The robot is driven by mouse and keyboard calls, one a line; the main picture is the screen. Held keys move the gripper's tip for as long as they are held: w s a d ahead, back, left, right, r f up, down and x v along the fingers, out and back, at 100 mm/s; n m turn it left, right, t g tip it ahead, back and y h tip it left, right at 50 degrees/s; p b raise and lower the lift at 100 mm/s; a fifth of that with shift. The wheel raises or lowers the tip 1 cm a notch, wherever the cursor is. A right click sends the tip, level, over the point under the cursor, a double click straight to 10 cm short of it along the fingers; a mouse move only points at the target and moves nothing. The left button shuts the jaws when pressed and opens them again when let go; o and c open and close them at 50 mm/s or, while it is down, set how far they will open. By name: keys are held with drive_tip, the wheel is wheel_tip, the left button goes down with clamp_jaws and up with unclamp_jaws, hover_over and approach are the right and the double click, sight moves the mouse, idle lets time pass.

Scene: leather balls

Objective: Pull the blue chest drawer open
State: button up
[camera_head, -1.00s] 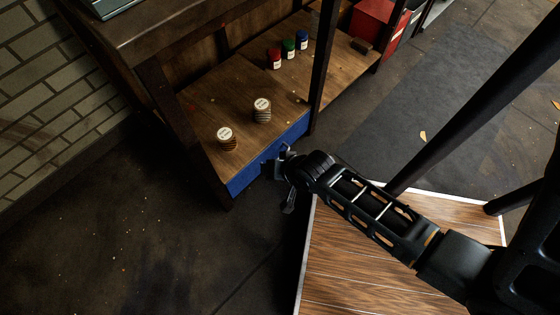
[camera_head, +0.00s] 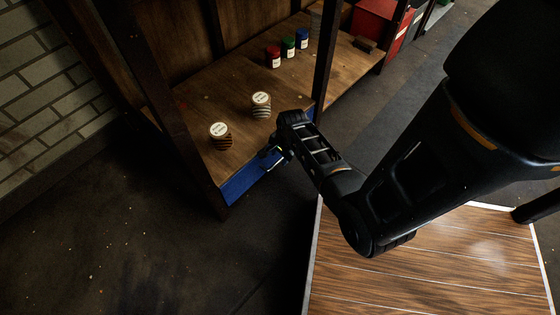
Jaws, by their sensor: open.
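The blue chest drawer (camera_head: 240,186) is set in the front of the low wooden chest, under its brown top. Its front looks flush with the chest, and part of it is hidden behind my arm. My gripper (camera_head: 272,156) is close to the middle of the drawer front, at its upper edge. It is open, with its fingers pointing towards the drawer. The drawer's handle cannot be made out, and I cannot tell whether the fingers touch the front.
Two round tins, one left (camera_head: 220,135) and one right (camera_head: 261,105), stand on the chest top (camera_head: 215,105) near its front edge. Red (camera_head: 273,57), green (camera_head: 288,46) and blue (camera_head: 302,38) jars stand further back. A dark post (camera_head: 325,55) rises right of my gripper.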

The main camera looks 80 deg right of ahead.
drive_tip(key=shift+w+d+f+b, duration=0.1)
drive_tip(key=shift+f+b, duration=0.15)
drive_tip(key=shift+f, duration=0.45)
drive_tip(key=shift+w+d+f+b, duration=0.1)
drive_tip(key=shift+f+b, duration=0.15)
drive_tip(key=shift+f, duration=0.4)
drive_tip(key=shift+c, duration=0.4)
clamp_jaws()
